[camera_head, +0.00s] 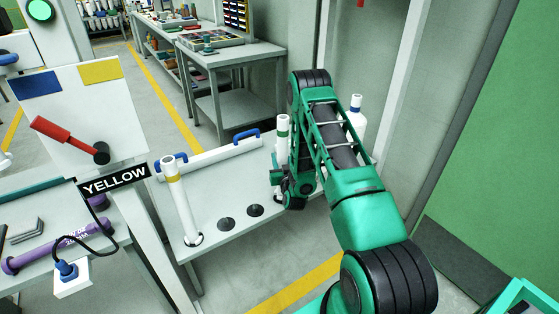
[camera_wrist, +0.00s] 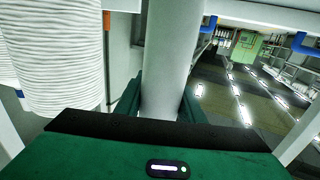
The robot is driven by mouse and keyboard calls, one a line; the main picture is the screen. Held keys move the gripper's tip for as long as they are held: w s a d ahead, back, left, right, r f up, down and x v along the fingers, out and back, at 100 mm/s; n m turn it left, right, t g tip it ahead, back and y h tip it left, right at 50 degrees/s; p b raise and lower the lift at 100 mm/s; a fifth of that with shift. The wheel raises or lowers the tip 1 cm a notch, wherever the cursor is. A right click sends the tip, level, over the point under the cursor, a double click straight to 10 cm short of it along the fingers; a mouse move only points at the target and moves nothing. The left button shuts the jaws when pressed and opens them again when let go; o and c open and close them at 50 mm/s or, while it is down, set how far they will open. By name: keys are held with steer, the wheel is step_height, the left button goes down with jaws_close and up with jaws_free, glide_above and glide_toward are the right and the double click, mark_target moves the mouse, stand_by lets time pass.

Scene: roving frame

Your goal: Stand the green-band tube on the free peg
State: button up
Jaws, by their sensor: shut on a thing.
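The green-band tube (camera_head: 283,128) is white with a green band near its top and stands about upright over the grey bench (camera_head: 218,245). My gripper (camera_head: 283,190) is shut on it low down. The wrist view shows the tube (camera_wrist: 172,55) between the fingers. Its lower end is hidden. A yellow-band tube (camera_head: 184,208) stands upright on the bench at the left. A blue-band tube (camera_head: 356,104) stands behind my arm, mostly hidden.
A long white bar with blue handles (camera_head: 207,156) runs along the bench's back edge. A sign reading YELLOW (camera_head: 114,179) and a panel with a red lever (camera_head: 62,134) stand at the left. A white ribbed roll (camera_wrist: 55,55) is close to the gripper in the wrist view.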

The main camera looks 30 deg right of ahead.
steer(key=shift+f, duration=1)
steer(key=o, duration=2.5)
